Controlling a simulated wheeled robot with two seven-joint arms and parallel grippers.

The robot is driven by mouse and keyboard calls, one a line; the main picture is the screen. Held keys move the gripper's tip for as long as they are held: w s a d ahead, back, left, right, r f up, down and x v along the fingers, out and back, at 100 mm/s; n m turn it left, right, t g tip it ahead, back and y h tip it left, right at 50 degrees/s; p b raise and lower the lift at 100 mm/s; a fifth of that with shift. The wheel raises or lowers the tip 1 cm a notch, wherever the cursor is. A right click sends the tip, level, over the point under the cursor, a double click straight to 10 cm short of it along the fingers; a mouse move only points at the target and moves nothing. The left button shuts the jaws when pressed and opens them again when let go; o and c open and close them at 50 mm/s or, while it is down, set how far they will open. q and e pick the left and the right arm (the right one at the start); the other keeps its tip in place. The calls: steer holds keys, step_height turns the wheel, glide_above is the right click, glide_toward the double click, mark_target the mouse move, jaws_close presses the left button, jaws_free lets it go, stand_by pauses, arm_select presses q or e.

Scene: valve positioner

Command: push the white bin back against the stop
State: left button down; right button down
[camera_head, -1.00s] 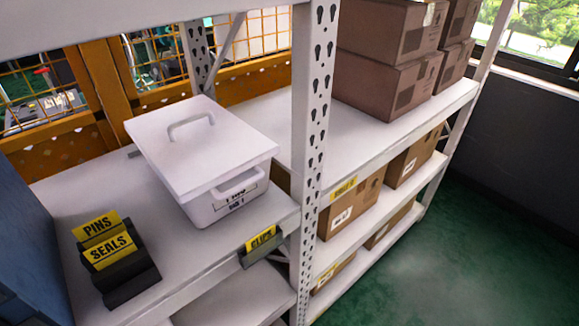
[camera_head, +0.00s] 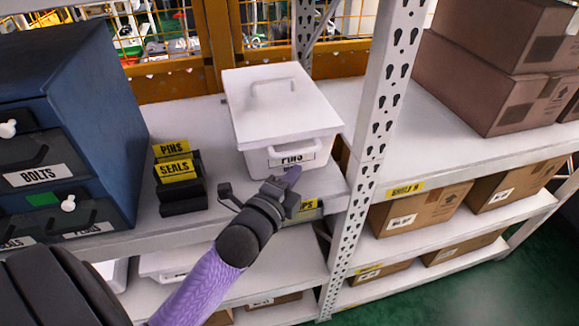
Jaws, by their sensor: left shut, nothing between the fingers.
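The white bin (camera_head: 262,120) with its handled lid (camera_head: 281,96) stands on the upper shelf (camera_head: 215,222), left of the perforated post. Its front carries a label reading PINS. A stop behind the bin cannot be made out. My left gripper (camera_head: 292,176) is in front of the bin's lower front, its fingers pointing up toward it near the label. The fingers look closed and hold nothing. I cannot tell whether they touch the bin. My right gripper is not in view.
A blue drawer cabinet (camera_head: 75,120) labelled BOLTS stands at the left. Black holders with yellow PINS and SEALS tags (camera_head: 175,170) stand between it and the bin. The perforated post (camera_head: 385,95) rises right of the bin. Cardboard boxes (camera_head: 470,70) fill the right bay.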

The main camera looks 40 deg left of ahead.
mark_target(275, 117)
arm_select(q)
steer(key=shift+w+a+f, duration=0.1)
steer(key=shift+w+a, duration=0.6)
steer(key=shift+a, duration=0.3)
steer(key=shift+w+a, duration=0.25)
steer(key=w+a, duration=0.1)
steer(key=a, duration=0.1)
steer(key=w+a, duration=0.2)
steer(key=shift+w+a, duration=0.1)
steer(key=shift+w, duration=0.15)
